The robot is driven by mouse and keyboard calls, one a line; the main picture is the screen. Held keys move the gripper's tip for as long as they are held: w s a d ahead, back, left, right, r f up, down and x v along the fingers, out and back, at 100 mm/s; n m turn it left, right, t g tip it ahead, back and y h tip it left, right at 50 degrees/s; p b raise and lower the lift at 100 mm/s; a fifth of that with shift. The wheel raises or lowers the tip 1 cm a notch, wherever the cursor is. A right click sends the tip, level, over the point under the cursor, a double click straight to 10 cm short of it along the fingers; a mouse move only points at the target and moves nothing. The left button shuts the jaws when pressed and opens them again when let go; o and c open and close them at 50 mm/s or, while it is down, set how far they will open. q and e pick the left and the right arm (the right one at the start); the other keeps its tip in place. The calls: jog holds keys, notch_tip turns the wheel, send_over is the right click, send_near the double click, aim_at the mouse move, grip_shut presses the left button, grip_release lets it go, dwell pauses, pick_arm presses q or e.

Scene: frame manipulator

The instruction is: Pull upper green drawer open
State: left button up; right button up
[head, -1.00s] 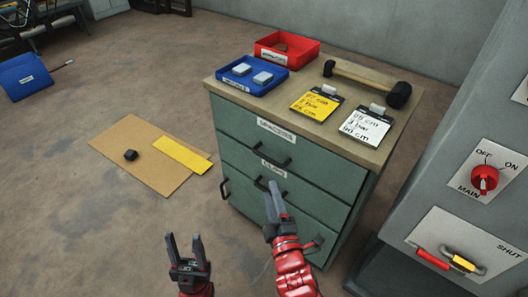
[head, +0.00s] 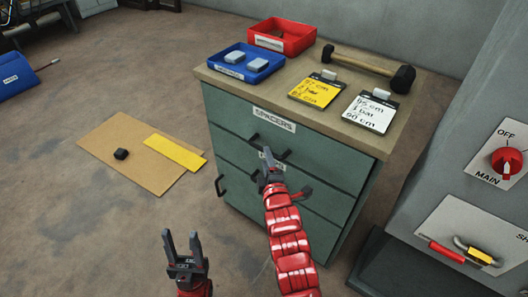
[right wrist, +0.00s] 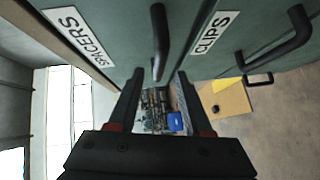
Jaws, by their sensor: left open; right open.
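The green cabinet's upper drawer (head: 232,128), labelled SPACERS, is shut flush. Its dark bar handle (head: 284,155) is partly covered by my right gripper (head: 267,160) in the head view. In the right wrist view the handle (right wrist: 160,40) lies just ahead of my right gripper (right wrist: 159,76), lined up with the gap between the fingers. That gripper is open and its fingers are not closed on the handle; whether they touch it I cannot tell. My left gripper (head: 183,243) is open and empty, low over the floor left of the cabinet.
The drawer below, labelled CLIPS (right wrist: 216,32), is shut. On the cabinet top are a blue tray (head: 228,74), a red tray (head: 284,47), a mallet (head: 360,63) and two note cards. A grey switch panel (head: 448,190) stands close on the right. Cardboard (head: 125,172) lies on the floor.

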jog(key=x, duration=0.4)
jog(key=shift+r, duration=0.1)
jog(key=shift+w, duration=0.45)
grip_shut()
dwell(1.0)
